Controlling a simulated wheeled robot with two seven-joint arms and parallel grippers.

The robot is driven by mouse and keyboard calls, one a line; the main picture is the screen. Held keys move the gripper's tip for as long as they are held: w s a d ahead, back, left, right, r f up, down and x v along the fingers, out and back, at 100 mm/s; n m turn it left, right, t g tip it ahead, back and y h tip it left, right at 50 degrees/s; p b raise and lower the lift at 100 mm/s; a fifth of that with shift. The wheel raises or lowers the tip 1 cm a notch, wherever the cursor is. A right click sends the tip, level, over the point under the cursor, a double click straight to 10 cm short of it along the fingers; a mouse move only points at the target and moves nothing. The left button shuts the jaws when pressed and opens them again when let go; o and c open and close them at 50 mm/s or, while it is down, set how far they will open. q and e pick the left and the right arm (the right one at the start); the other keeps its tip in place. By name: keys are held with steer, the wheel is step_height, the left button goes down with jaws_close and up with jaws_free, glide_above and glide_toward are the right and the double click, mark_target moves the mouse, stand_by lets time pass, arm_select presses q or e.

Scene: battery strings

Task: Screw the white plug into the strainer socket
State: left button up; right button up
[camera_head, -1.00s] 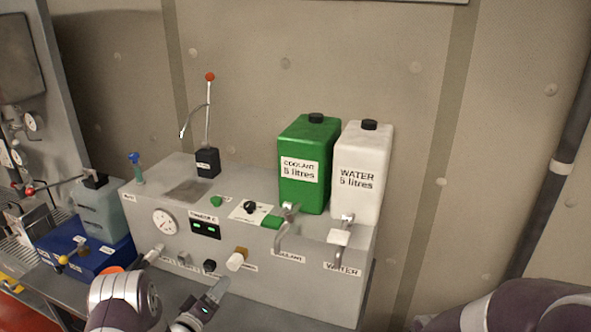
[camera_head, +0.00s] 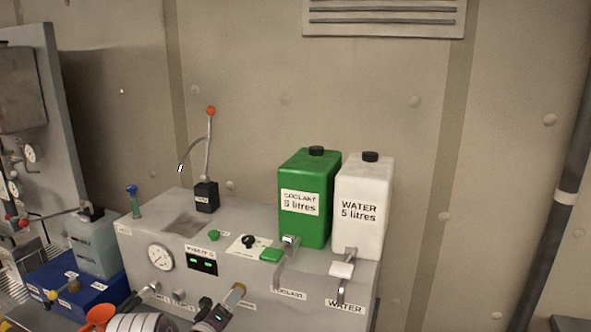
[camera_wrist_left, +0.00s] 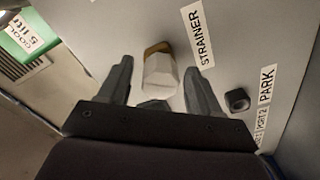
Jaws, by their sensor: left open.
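The white plug (camera_wrist_left: 160,76) sits at the brass-coloured strainer socket (camera_wrist_left: 158,48) on the grey panel, next to the STRAINER label (camera_wrist_left: 197,36). How deep it is seated I cannot tell. In the head view the socket (camera_head: 238,287) shows low on the panel front, with the plug mostly behind my gripper. My left gripper (camera_wrist_left: 158,65) is open, with one finger on each side of the plug and gaps visible between them. In the head view the left gripper (camera_head: 217,317) is partly cut off by the bottom edge. My right gripper is out of view.
A black knob (camera_wrist_left: 237,100) sits close beside the right finger, near the PARK label (camera_wrist_left: 267,84). A green coolant tank (camera_head: 305,225) and a white water tank (camera_head: 362,235) stand on the unit. An orange funnel (camera_head: 98,317) is at lower left.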

arm_select(q)
jaws_close()
steer(key=shift+f+m+b, duration=0.15)
steer(key=shift+m+b, duration=0.25)
steer(key=shift+b, duration=0.05)
steer(key=shift+m+b, duration=0.65)
steer(key=shift+m, duration=0.15)
steer(key=shift+m+b, duration=0.8)
steer(key=shift+m, duration=0.9)
steer(key=shift+b, duration=0.35)
